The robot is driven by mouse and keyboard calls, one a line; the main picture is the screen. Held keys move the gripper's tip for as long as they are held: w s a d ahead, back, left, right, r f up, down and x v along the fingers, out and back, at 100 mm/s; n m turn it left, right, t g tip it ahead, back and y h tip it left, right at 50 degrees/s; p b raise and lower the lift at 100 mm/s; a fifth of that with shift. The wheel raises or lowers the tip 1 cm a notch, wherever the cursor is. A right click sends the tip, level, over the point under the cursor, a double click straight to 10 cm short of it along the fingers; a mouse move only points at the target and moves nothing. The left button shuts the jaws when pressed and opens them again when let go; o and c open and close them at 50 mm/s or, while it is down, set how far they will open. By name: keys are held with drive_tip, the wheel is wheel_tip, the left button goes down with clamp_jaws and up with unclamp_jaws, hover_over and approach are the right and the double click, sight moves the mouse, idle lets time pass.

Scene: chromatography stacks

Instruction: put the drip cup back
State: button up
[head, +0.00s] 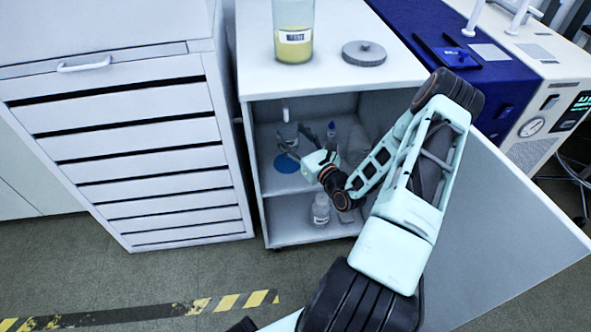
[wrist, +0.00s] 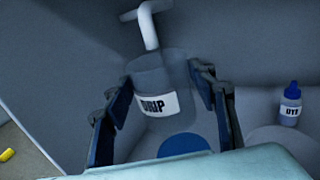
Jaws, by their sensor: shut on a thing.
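The drip cup (wrist: 160,82) is a clear grey cup with a white "DRIP" label, between my two fingers in the wrist view. My gripper (wrist: 166,100) is shut on its sides. In the head view my gripper (head: 302,141) reaches into the open cabinet and holds the cup (head: 287,133) over the upper shelf, partly hidden by the fingers. A round blue spot (head: 285,163) lies on that shelf below the cup; it also shows in the wrist view (wrist: 184,146). A white bent spout (wrist: 148,28) hangs just above the cup's mouth, apparently behind or over it.
A blue-capped bottle (wrist: 290,104) stands on the shelf to the right. A white bottle (head: 320,210) stands on the lower shelf. The cabinet door (head: 500,225) is open to the right. A waste bottle (head: 293,35) and grey lid (head: 364,53) are on top.

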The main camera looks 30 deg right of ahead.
drive_tip(key=shift+w+r, duration=0.25)
drive_tip(key=shift+w, duration=0.3)
wheel_tip(320, 180, down, 10)
drive_tip(key=b, duration=0.4)
drive_tip(key=shift+r, duration=0.25)
drive_tip(key=shift+f, duration=0.2)
drive_tip(key=o, duration=1.2)
drive_tip(key=shift+c, duration=0.2)
